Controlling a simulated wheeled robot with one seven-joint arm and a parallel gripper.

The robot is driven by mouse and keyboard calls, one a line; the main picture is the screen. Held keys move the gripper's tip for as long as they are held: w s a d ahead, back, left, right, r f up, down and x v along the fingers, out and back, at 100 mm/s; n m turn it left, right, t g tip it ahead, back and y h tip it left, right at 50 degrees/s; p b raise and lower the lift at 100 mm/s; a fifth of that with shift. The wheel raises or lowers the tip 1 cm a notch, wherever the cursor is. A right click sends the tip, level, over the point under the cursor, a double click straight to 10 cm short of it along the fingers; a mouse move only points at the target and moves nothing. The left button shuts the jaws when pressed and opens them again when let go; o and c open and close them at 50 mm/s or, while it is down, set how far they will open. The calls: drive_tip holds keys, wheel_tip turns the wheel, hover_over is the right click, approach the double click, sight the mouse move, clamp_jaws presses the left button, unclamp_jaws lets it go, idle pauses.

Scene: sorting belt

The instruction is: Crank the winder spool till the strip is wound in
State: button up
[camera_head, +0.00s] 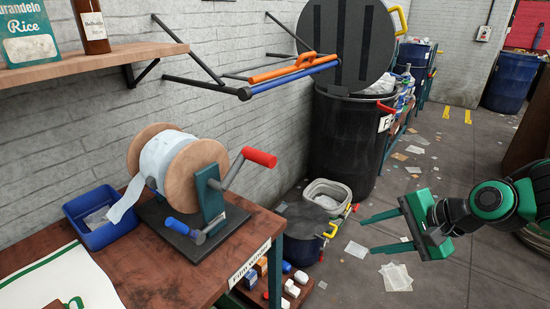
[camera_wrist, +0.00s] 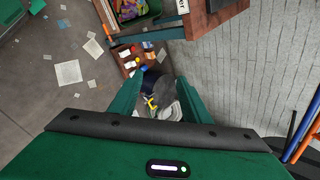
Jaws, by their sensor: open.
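The winder spool (camera_head: 201,171) has pale wooden flanges and stands on a dark base plate on the brown table. A whitish strip (camera_head: 127,199) is wrapped around its core, and its loose end hangs down to the blue bin (camera_head: 101,222). A crank with a red handle (camera_head: 259,157) sticks out on the spool's right side, pointing up and right. A smaller blue handle (camera_head: 177,225) is low at the front of the base. My gripper (camera_head: 362,235) is open and empty, out over the floor, well right of the crank. It also shows in the wrist view (camera_wrist: 158,84).
The table (camera_head: 160,275) has a label on its right edge. A shelf (camera_head: 95,62) with a rice box and a bottle is above left. Rods with orange and blue bars (camera_head: 295,75) jut from the wall. A large black bin (camera_head: 345,140) stands behind. Papers litter the floor.

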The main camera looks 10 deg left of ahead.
drive_tip(key=a+r+m+y, duration=0.4)
drive_tip(key=a+y, duration=0.1)
drive_tip(key=a, duration=0.7)
drive_tip(key=m+t+y, duration=0.2)
drive_tip(key=m+y, duration=0.2)
drive_tip(key=m, duration=0.5)
approach(262, 158)
drive_tip(key=w+f, duration=0.1)
drive_tip(key=x, duration=1)
drive_tip(key=shift+w+a, duration=0.3)
drive_tip(key=shift+w, duration=0.05)
drive_tip(key=shift+c, duration=0.6)
clamp_jaws()
